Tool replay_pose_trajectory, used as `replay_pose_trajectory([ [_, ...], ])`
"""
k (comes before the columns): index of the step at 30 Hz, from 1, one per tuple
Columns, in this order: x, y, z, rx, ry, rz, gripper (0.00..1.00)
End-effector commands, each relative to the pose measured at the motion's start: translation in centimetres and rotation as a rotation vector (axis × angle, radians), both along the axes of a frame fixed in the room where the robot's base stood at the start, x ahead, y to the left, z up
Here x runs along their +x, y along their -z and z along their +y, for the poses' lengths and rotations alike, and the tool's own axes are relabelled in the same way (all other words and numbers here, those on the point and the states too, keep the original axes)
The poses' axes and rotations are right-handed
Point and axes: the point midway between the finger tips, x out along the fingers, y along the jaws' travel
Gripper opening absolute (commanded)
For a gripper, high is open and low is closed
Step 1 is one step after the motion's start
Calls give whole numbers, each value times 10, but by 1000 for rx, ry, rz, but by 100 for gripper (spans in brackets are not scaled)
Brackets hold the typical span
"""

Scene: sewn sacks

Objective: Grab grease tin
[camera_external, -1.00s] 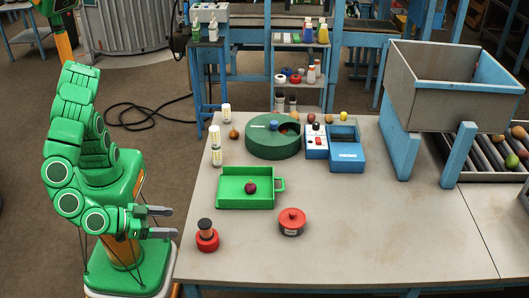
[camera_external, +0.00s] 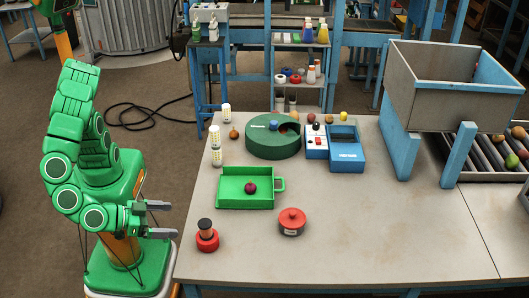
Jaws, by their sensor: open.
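The green tray (camera_external: 232,203) holds a dark red round fruit (camera_external: 251,187). Behind it are a green round container (camera_external: 273,142), a blue device (camera_external: 345,155) and white cylinders (camera_external: 216,148). A large grey bin (camera_external: 440,95) stands at the right. The table's front right is clear.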

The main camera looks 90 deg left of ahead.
Motion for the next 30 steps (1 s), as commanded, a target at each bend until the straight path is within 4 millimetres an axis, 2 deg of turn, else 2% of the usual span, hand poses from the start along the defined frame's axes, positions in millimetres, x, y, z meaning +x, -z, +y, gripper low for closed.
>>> replay_pose_trajectory([
  [9,0,-42,-1,-5,0,1,100],
  [23,54,-47,1,-64,27,-17,100],
  [30,104,-57,7,-104,65,-35,100],
])
